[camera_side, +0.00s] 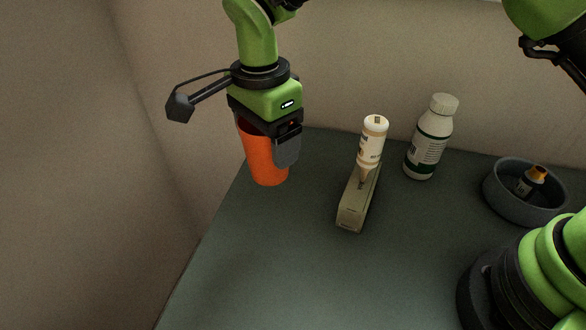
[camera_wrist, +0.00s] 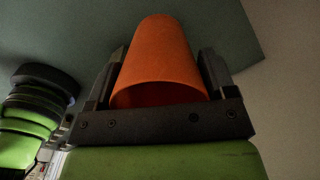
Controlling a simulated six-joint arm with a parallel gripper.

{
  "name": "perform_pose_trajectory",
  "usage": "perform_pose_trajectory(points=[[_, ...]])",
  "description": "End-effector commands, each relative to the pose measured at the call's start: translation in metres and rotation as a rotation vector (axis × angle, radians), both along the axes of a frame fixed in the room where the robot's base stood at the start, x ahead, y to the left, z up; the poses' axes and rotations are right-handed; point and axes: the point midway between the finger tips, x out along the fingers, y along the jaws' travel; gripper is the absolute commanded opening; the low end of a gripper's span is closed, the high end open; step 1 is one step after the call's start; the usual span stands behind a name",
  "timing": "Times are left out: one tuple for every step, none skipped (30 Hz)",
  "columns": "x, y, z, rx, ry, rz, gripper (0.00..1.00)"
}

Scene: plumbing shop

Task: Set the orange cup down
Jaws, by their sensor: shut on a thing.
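The orange cup (camera_side: 264,160) is in my gripper (camera_side: 285,148), near the table's far left edge in the side view. In the wrist view the cup (camera_wrist: 160,62) sits between the two dark fingers of my gripper (camera_wrist: 163,75), with its open rim toward the gripper body. My gripper is shut on the cup. The cup looks upright or slightly tilted in the side view. Whether its base touches the table (camera_side: 270,255) cannot be told for sure.
Right of the cup, a white glue bottle with a tan nozzle (camera_side: 371,145) is at an olive box (camera_side: 352,205). A white bottle with a green label (camera_side: 428,140) stands behind. A grey bowl (camera_side: 500,198) holds a small orange-capped bottle (camera_side: 532,180). The front left tabletop is clear.

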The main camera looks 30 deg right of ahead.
Motion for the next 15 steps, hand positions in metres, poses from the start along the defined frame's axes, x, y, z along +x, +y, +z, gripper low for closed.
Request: perform_pose_trajectory(points=[[0.019,-0.015,-0.001,0.002,-0.003,-0.100,0.54],[0.027,-0.023,-0.001,0.002,-0.003,-0.154,0.54],[0.038,-0.033,-0.001,0.003,-0.004,-0.221,0.54],[0.044,-0.041,-0.001,0.005,-0.005,-0.270,0.54],[0.051,-0.048,-0.001,0.006,-0.005,-0.314,0.54],[0.058,-0.057,-0.001,0.008,-0.007,-0.368,0.54],[0.062,-0.063,-0.001,0.008,-0.007,-0.403,0.54],[0.066,-0.069,-0.001,0.010,-0.007,-0.436,0.54],[0.070,-0.075,-0.001,0.011,-0.007,-0.472,0.54],[0.072,-0.079,0.000,0.013,-0.009,-0.496,0.54],[0.074,-0.082,0.000,0.013,-0.009,-0.513,0.54],[0.076,-0.086,-0.001,0.013,-0.008,-0.534,0.54],[0.077,-0.088,-0.002,0.013,-0.007,-0.546,0.54],[0.078,-0.089,-0.005,0.013,-0.007,-0.554,0.54],[0.079,-0.090,-0.010,0.013,-0.007,-0.559,0.54]])
